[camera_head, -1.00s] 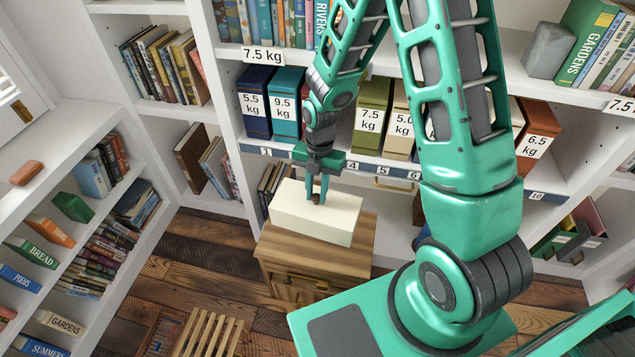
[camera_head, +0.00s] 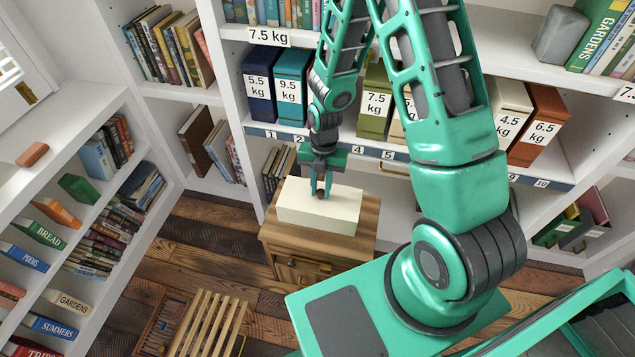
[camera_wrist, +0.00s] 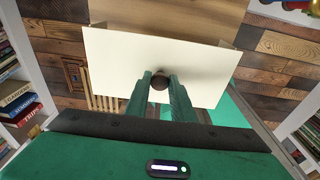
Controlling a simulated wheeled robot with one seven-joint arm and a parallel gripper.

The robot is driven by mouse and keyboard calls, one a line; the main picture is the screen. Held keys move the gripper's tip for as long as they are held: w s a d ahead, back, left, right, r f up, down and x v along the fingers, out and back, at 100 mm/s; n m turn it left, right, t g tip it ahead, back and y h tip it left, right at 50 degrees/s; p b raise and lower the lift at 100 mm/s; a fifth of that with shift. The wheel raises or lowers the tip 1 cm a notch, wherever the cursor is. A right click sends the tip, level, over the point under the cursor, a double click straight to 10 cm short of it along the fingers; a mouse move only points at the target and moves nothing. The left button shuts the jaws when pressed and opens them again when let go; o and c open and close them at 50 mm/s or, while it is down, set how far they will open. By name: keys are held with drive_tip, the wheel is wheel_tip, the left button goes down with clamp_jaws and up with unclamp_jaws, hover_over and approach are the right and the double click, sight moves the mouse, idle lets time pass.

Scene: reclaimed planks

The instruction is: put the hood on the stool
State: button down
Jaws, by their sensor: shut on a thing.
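The hood is a cream, box-shaped cover (camera_head: 300,208) with a small dark knob on top, at the wooden cabinet's top. It also shows in the wrist view (camera_wrist: 115,65). My gripper (camera_head: 321,188) points down from above and is shut on the knob, with both green fingers (camera_wrist: 160,80) around it in the wrist view. I cannot tell whether the hood touches the cabinet top. The slatted light-wood stool (camera_head: 208,325) stands on the floor at the lower left, partly cut off by the frame's edge. Its visible slats are bare.
The wooden cabinet (camera_head: 365,225) stands before a white shelf with labelled binders (camera_head: 257,95). Bookshelves (camera_head: 60,190) line the left. Open plank floor (camera_head: 205,260) lies between cabinet and left shelves.

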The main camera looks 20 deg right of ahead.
sight(321, 202)
drive_tip(key=shift+f, duration=3.75)
drive_tip(key=c, duration=1.4)
unclamp_jaws()
drive_tip(key=shift+c, duration=0.2)
drive_tip(key=shift+r, duration=0.1)
drive_tip(key=r, duration=0.7)
drive_tip(key=w+r, duration=0.1)
drive_tip(key=r, duration=0.2)
drive_tip(key=shift+d+r, duration=0.2)
drive_tip(key=shift+d, duration=0.2)
